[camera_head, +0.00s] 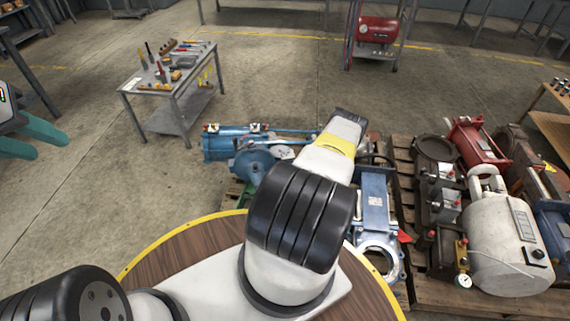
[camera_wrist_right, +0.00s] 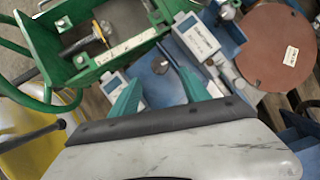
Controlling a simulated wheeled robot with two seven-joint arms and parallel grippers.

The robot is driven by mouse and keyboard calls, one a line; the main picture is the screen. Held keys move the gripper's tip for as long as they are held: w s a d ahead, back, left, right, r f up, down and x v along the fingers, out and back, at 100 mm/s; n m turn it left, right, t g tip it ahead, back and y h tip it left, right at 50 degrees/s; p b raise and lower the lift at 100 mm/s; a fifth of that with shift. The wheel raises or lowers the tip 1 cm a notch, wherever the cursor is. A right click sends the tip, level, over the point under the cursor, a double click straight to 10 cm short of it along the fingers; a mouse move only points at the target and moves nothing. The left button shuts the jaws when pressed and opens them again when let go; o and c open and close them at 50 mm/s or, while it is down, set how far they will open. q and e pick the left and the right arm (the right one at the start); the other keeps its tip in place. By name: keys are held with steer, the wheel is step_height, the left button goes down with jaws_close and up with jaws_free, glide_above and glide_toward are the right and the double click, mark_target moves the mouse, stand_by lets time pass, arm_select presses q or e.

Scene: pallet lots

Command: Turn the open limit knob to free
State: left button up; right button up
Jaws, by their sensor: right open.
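I cannot pick out the open limit knob with certainty. In the right wrist view, blue equipment (camera_wrist_right: 150,76) with a small dark round part (camera_wrist_right: 161,67) lies beyond my right gripper (camera_wrist_right: 163,78). Its two green fingers are apart with nothing held between them. A labelled white box (camera_wrist_right: 196,37) is above the right finger, and another pale box (camera_wrist_right: 112,84) is beside the left finger. In the head view my right arm reaches over the blue equipment and hides its fingers. My left gripper (camera_head: 52,146) is at the left edge, green fingers apart and empty.
A pallet (camera_head: 445,294) at the right carries a white tank (camera_head: 500,245) and red machinery (camera_head: 474,142). A tool table (camera_head: 133,84) stands at upper left. A green frame (camera_wrist_right: 95,72) is close beside the right gripper.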

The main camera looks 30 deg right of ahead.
steer(key=shift+s+r, duration=0.1)
steer(key=shift+r, duration=0.1)
steer(key=shift+f, duration=0.1)
steer(key=shift+w+a+f+n+h, duration=0.45)
steer(key=shift+f+n+h, duration=0.6)
steer(key=shift+n, duration=2.7)
steer(key=shift+w+a+f+n+h, duration=0.6)
steer(key=shift+f+n, duration=0.65)
steer(key=shift+n, duration=2.45)
steer(key=shift+w+a+f+n+h, duration=0.3)
steer(key=shift+f+n+h, duration=0.8)
steer(key=shift+n, duration=2.65)
